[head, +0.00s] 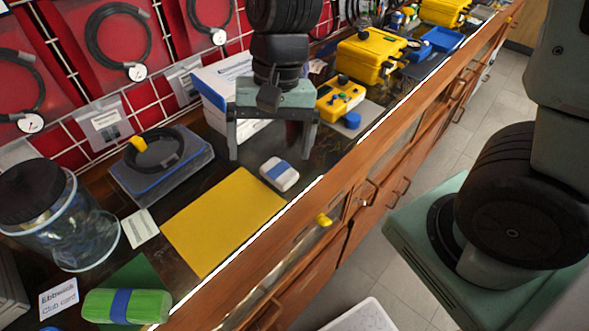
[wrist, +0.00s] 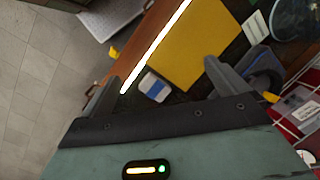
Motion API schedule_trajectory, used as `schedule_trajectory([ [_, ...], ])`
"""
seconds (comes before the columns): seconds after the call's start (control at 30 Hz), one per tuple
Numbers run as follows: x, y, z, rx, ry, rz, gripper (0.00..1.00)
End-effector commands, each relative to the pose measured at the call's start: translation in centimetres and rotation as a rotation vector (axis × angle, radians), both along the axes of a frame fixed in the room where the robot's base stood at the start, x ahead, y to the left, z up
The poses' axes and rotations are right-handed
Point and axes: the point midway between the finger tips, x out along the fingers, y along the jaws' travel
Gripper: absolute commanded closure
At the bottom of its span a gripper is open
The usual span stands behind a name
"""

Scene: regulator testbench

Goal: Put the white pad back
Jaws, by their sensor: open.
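The white pad (head: 279,173) has a blue band and lies on the dark bench top near the front edge, just beyond the far corner of a flat yellow sheet (head: 222,219). In the wrist view the white pad (wrist: 155,87) shows between the fingers, below the yellow sheet (wrist: 196,42). My gripper (head: 274,150) is open and empty, above the bench and behind the pad in the head view. Its fingers are apart from the pad. A green pad (head: 98,306) with a blue band lies on a green sheet (head: 143,280) at the near left.
A yellow device (head: 340,98) and yellow case (head: 370,55) are beyond my gripper. The yellow sheet is bare.

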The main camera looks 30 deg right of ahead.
Motion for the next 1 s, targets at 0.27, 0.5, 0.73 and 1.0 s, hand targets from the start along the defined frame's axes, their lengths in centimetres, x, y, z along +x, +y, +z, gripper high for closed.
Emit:
schedule_trajectory([
  [0.27, -9.5, 1.8, 2.9, -0.052, -0.203, 0.826, 0.02],
  [0.5, -11.3, 1.6, 3.1, -0.081, -0.243, 1.018, 0.02],
  [0.73, -11.2, 1.6, 3.1, -0.08, -0.242, 1.013, 0.02],
  [1.0, -11.2, 1.6, 3.1, -0.079, -0.242, 1.012, 0.02],
])
